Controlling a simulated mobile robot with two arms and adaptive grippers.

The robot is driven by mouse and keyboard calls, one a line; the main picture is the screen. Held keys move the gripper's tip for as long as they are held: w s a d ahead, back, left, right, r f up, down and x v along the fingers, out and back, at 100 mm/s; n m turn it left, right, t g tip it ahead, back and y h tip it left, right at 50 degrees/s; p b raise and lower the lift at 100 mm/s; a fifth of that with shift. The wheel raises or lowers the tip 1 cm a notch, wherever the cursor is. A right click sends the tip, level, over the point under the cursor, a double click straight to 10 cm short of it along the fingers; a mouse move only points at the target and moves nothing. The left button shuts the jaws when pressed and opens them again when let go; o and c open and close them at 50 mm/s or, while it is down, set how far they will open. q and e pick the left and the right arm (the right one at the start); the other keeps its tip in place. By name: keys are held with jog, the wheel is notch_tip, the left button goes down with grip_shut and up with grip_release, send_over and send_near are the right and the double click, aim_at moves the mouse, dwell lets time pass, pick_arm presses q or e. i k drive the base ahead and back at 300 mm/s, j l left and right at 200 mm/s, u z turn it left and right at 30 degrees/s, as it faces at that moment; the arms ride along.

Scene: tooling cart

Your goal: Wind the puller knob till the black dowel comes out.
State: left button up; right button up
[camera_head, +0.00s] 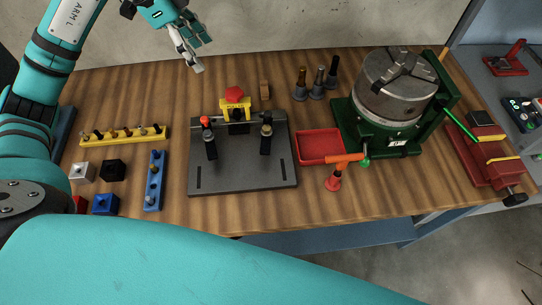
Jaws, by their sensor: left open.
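The puller is a yellow bracket (243,102) with a red knob (234,93) on top, standing at the back edge of a dark grey fixture plate (232,169). A dark block sits under the bracket. I cannot make out the black dowel there. My left gripper (201,53) is open and empty. It hangs above the back edge of the bench, up and to the left of the knob and well apart from it. My right gripper is not in view.
Two upright clamps (209,143) stand on the plate. A yellow rack (115,139), blue rack (153,181) and small blocks lie left. A red tray (320,147), dark tool holders (317,86) and a large chuck (396,84) on a green base stand right.

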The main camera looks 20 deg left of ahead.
aim_at(235, 94)
jog(key=k+l, duration=0.35)
jog(key=l, duration=0.3)
jog(key=k+l, duration=0.2)
jog(key=l, duration=0.1)
